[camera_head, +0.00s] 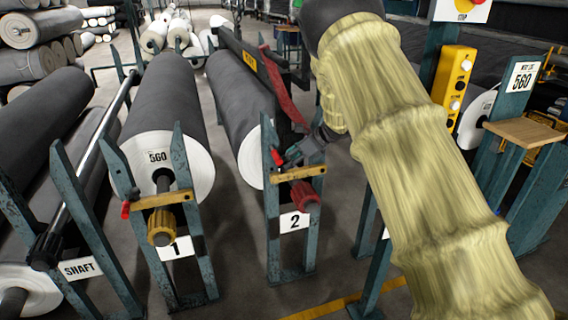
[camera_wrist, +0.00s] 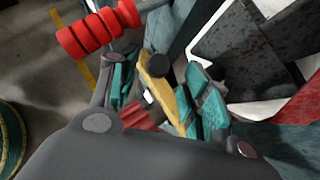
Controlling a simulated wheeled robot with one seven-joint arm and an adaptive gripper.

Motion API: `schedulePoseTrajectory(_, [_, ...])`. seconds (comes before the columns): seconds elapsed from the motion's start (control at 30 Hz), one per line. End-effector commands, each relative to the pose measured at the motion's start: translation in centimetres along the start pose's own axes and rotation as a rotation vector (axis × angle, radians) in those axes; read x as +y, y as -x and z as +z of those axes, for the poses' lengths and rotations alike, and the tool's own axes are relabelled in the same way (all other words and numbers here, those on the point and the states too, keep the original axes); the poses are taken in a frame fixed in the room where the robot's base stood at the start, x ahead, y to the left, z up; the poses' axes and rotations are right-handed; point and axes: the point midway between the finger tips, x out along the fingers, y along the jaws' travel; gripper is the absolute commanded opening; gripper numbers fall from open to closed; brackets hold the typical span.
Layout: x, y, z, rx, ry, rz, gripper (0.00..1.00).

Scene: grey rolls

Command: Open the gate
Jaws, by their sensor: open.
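The likely gate is the yellow bar (camera_head: 298,173) across the top of the roll stand marked 2, above a red ribbed shaft end (camera_head: 306,196). It lies across the stand. A small red knob (camera_head: 277,157) is at its left end. My gripper (camera_head: 291,157) is open just above this bar. In the wrist view, the yellow bar (camera_wrist: 157,76) appears between the teal finger pads of my gripper (camera_wrist: 163,98). I cannot tell whether the pads touch it. A red ribbed grip (camera_wrist: 98,28) is at the upper left there.
Stand 1, to the left, has its own yellow bar (camera_head: 163,199) and a grey roll (camera_head: 168,95). Another grey roll (camera_head: 228,105) lies behind stand 2. A yellow button box (camera_head: 455,82) and a wooden shelf (camera_head: 524,131) are at the right. Some floor shows between the stands.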

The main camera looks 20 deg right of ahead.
Motion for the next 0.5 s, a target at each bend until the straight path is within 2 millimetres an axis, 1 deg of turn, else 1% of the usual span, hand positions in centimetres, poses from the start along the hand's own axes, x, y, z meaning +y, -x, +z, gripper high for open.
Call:
schedulePoseTrajectory(0.03, [0.0,-0.8,-0.1,0.001,0.0,0.001,0.47])
schedulePoseTrajectory(0.2, [0.1,-2.8,0.1,0.001,0.001,0.002,0.47])
schedulePoseTrajectory(0.3, [0.2,-3.4,0.1,0.001,0.001,0.002,0.47])
schedulePoseTrajectory(0.5, [0.1,-3.6,0.2,0.0,0.001,0.001,0.47])
